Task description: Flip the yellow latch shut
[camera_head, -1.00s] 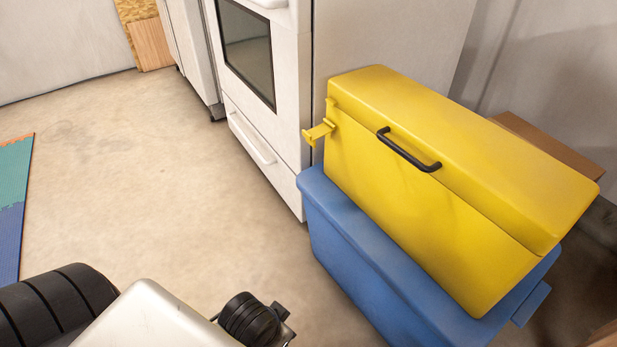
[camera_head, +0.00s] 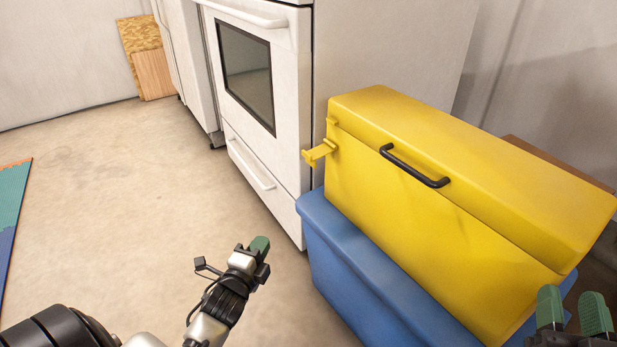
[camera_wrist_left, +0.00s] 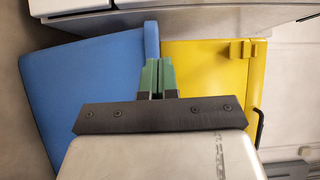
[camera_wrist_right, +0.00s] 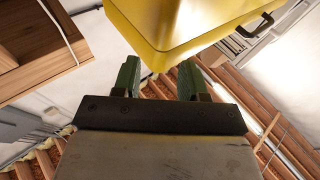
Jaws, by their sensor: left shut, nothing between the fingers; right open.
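The yellow latch (camera_head: 321,151) sticks outward from the left end of the yellow box (camera_head: 440,215), near the seam under its lid. It also shows in the left wrist view (camera_wrist_left: 243,50) near the top of the yellow box's end. My left gripper (camera_head: 259,246) is shut and empty, in the air left of the blue bin and lower in the picture than the latch. My right gripper (camera_head: 572,306) is open and empty, in front of the right end of the yellow box. In the right wrist view its fingers (camera_wrist_right: 158,80) are apart below a corner of the box.
The yellow box sits on a blue bin (camera_head: 350,270). A black handle (camera_head: 414,166) is on its front. A white oven (camera_head: 255,85) stands close behind the latch end. Open floor (camera_head: 120,200) lies to the left. A brown board or box (camera_head: 560,160) is behind the yellow box.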

